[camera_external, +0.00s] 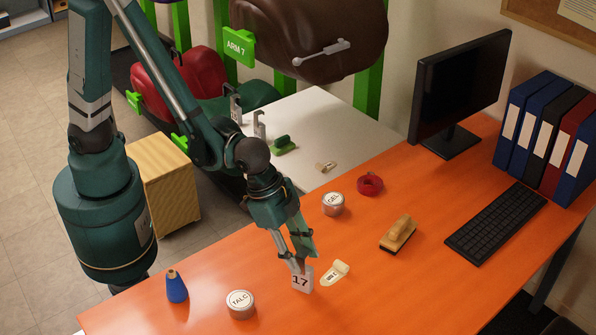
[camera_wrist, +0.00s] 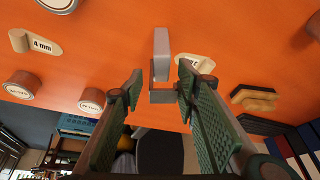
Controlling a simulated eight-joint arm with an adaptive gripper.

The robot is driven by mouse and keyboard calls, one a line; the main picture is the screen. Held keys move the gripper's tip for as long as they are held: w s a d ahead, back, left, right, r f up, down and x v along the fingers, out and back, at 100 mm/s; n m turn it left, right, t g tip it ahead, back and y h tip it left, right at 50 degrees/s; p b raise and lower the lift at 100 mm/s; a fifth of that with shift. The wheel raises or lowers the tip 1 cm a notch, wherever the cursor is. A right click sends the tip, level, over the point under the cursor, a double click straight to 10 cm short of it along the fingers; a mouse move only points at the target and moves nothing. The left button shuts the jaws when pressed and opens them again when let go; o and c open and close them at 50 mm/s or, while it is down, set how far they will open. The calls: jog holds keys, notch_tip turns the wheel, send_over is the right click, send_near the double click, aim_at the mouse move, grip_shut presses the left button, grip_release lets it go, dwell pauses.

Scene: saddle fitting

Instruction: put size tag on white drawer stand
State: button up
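The size tag (camera_external: 301,281), a small pale block marked 17, stands upright on the orange desk near its front. My gripper (camera_external: 299,260) is right above it, pointing down. In the wrist view the tag (camera_wrist: 161,55) shows as a grey shape between the fingers of my gripper (camera_wrist: 159,82). The fingers are apart, with a gap visible on each side of the tag. The white stand top (camera_external: 345,122) lies behind the desk, left of the monitor. Its drawers cannot be made out.
A pale wedge (camera_external: 336,273) lies close right of the tag. A talc tin (camera_external: 240,304), blue cone bottle (camera_external: 176,286), second tin (camera_external: 333,204), red tape roll (camera_external: 369,184) and brush (camera_external: 398,233) stand on the desk. The white top holds metal hooks, a green piece (camera_external: 284,145) and a pale wedge (camera_external: 326,166).

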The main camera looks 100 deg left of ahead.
jog(key=shift+p+v, duration=0.35)
jog(key=shift+v, duration=1.6)
jog(key=shift+r, duration=0.1)
jog(key=s+a+r+n+t, duration=0.1)
jog(key=s+a+r, duration=0.3)
jog(key=a+r, duration=0.3)
jog(key=s+a+r+n, duration=0.1)
jog(key=s+a+r, duration=0.3)
jog(key=a+r, duration=0.3)
jog(key=s+a+r+n+t+y, duration=0.1)
jog(key=s+a+r, duration=0.4)
jog(key=s+a, duration=0.5)
jog(key=shift+s+a+n+t, duration=0.15)
jog(key=shift+s+n+t, duration=0.4)
jog(key=shift+s, duration=0.9)
jog(key=shift+o, duration=0.3)
jog(key=shift+r, duration=0.15)
